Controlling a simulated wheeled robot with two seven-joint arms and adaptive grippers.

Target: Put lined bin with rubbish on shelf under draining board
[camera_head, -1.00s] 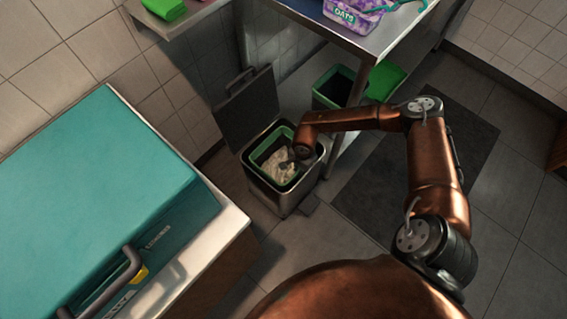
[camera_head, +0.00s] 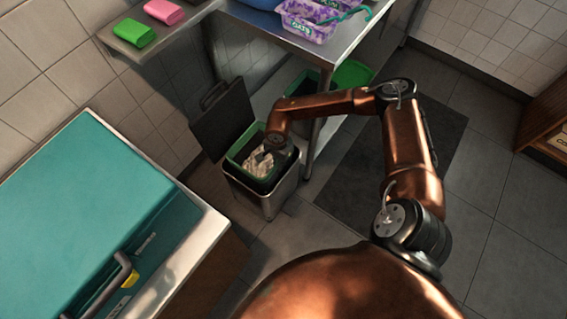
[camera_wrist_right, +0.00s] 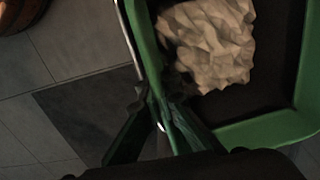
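The green-rimmed inner bin (camera_head: 235,158) holds crumpled pale rubbish (camera_head: 262,161) and sits in the open steel outer bin (camera_head: 275,200), its rim seeming to stand slightly above the steel one. My right gripper (camera_head: 275,146) reaches over its right side. In the right wrist view, my right gripper's fingers (camera_wrist_right: 160,105) lie on both sides of the green wall (camera_wrist_right: 148,50) and look shut on it; the rubbish (camera_wrist_right: 212,42) is inside. The shelf under the steel draining board (camera_head: 290,38) is mostly hidden. My left gripper is out of view.
The outer bin's dark lid (camera_head: 222,118) stands open behind it. Another green-rimmed bin (camera_head: 303,82) and a green item (camera_head: 352,74) are under the board, by its leg (camera_head: 315,145). A teal box (camera_head: 90,215) fills the left counter. A dark mat (camera_head: 350,170) lies on the floor.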

